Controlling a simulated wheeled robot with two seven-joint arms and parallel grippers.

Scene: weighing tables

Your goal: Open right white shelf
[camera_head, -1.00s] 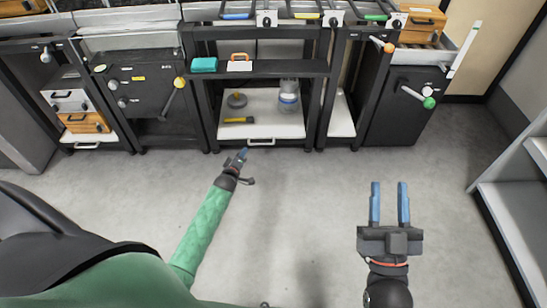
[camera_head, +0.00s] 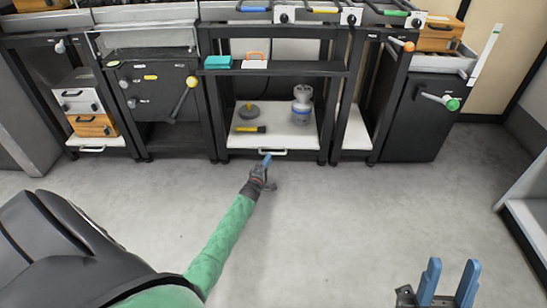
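Two low white pull-out shelves with handles show. The right white shelf (camera_head: 306,142) is under the middle bench, pushed in, with its white handle (camera_head: 246,152) on the front edge. The left white shelf (camera_head: 75,141) is further left. My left gripper (camera_head: 267,160) is at the right white shelf's handle and overlaps part of it in the picture. Its blue fingers are seen nearly edge-on, so I cannot tell their gap or whether they touch the handle. My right gripper (camera_head: 447,283) is open and empty over the floor at the lower right.
A black cabinet (camera_head: 420,125) stands to the right. A grey rack (camera_head: 528,215) is at the right edge. The floor in front is clear.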

